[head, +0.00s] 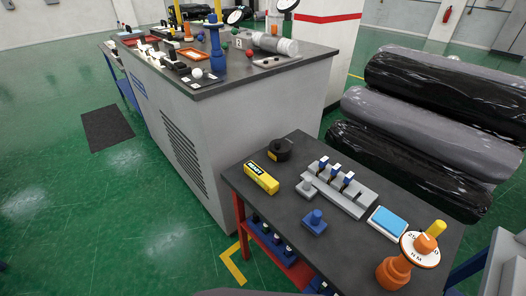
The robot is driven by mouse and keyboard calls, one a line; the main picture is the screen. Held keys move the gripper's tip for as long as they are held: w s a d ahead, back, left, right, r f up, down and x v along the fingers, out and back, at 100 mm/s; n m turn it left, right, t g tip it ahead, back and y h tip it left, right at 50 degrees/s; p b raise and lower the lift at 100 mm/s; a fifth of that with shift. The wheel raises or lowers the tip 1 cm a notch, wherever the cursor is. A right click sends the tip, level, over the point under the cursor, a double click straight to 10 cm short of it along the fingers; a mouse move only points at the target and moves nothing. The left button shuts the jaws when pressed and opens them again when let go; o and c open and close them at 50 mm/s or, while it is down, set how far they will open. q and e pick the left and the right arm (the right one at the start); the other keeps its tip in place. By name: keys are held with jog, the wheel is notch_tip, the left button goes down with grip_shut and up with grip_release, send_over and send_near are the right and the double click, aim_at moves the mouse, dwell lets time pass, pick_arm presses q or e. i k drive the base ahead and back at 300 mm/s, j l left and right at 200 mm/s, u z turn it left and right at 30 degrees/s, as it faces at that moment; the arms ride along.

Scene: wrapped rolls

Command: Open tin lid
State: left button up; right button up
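No tin or lid can be made out with certainty. A low black round object (281,149) lies near the back edge of the small dark-topped table (238,178); I cannot tell whether it is a tin or a roll of tape. A yellow box (261,178) lies beside it, to the front left. Neither of my grippers shows in the head view.
The small table also holds a grey rack (345,190), a blue block (314,221), a blue-topped pad (388,222) and an orange stand with a white disc (396,268). A large cluttered bench (225,85) stands behind. Wrapped rolls (425,115) lie at right.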

aim_at(279, 146)
jog(key=j+z, duration=0.25)
jog(key=z, duration=0.15)
jog(key=k+j+z, duration=0.1)
jog(key=j+z, duration=0.3)
jog(key=l, duration=0.1)
